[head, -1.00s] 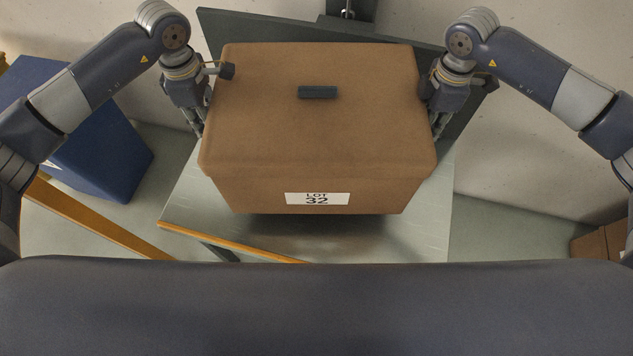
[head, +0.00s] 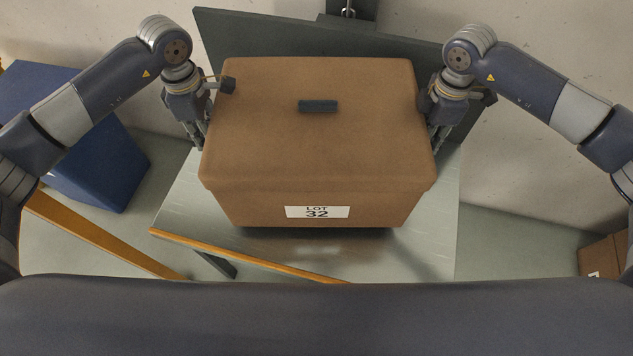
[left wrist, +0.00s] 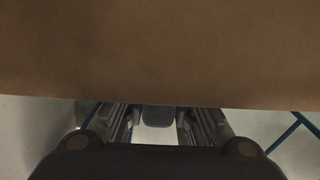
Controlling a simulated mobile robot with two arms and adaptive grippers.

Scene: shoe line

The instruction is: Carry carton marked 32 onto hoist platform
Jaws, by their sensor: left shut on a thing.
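The brown carton marked LOT 32 (head: 318,135) is level over the grey hoist platform (head: 425,245). A dark shadow lies under its front edge; I cannot tell whether its base touches the platform. My left gripper (head: 199,130) is shut on the carton's left side. The carton (left wrist: 160,50) fills the upper part of the left wrist view, with my left gripper's fingers (left wrist: 157,118) below it. My right gripper (head: 436,130) is at the carton's right side, its fingertips partly hidden, so its jaws cannot be judged.
A dark upright panel (head: 270,35) stands behind the carton, in front of a pale wall. A blue box (head: 100,165) is at the left. An orange edge strip (head: 240,255) runs along the platform's front. Another brown carton (head: 603,258) is at the far right.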

